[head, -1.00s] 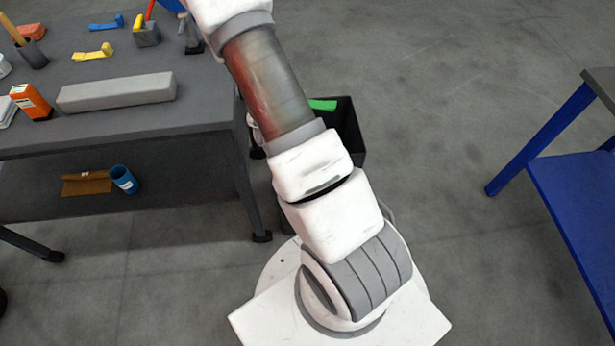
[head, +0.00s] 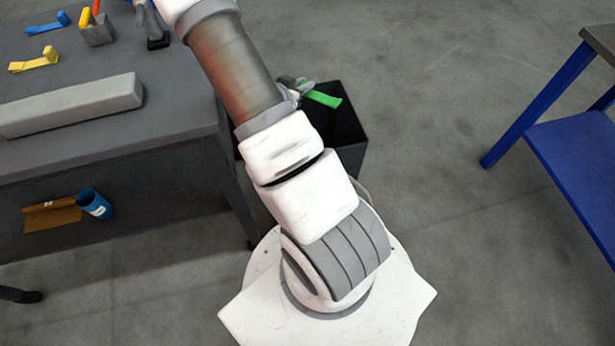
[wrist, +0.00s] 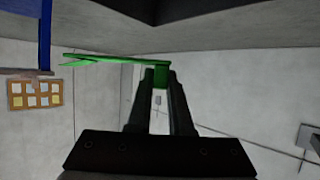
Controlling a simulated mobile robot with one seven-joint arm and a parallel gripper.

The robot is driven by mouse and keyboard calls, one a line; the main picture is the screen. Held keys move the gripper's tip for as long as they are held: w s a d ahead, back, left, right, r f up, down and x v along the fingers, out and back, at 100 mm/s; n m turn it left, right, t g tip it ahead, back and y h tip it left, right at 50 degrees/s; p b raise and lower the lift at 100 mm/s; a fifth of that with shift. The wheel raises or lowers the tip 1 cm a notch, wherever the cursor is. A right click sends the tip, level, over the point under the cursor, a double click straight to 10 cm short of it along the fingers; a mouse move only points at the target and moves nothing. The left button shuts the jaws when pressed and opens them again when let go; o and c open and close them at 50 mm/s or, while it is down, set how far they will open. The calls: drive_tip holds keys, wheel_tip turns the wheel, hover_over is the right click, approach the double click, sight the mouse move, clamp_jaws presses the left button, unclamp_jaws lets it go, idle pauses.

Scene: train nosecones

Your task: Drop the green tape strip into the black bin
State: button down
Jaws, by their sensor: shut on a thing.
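The green tape strip (head: 323,98) shows in the head view just past my arm, over the opening of the black bin (head: 352,147). My gripper (wrist: 157,82) is shut on one end of the green strip, which also shows in the wrist view (wrist: 105,60), reaching out to the left of the fingertips. In the head view, my gripper (head: 292,84) is partly hidden behind my arm. The bin stands on the floor beside the grey table, its near left part covered by my arm. The strip's exact height over the bin is hard to tell.
The grey table (head: 180,125) at left holds a long grey block (head: 72,105), a yellow tape strip (head: 35,60) and a blue one (head: 47,24). A blue can (head: 95,204) is on its lower shelf. A blue bench (head: 575,165) stands right, with clear floor between.

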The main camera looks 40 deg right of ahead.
wheel_tip(320, 180, down, 5)
drive_tip(key=b, duration=0.3)
drive_tip(key=shift+f+b, duration=0.1)
drive_tip(key=shift+b, duration=0.2)
drive_tip(key=c, duration=0.7)
unclamp_jaws()
drive_tip(key=shift+c, duration=0.2)
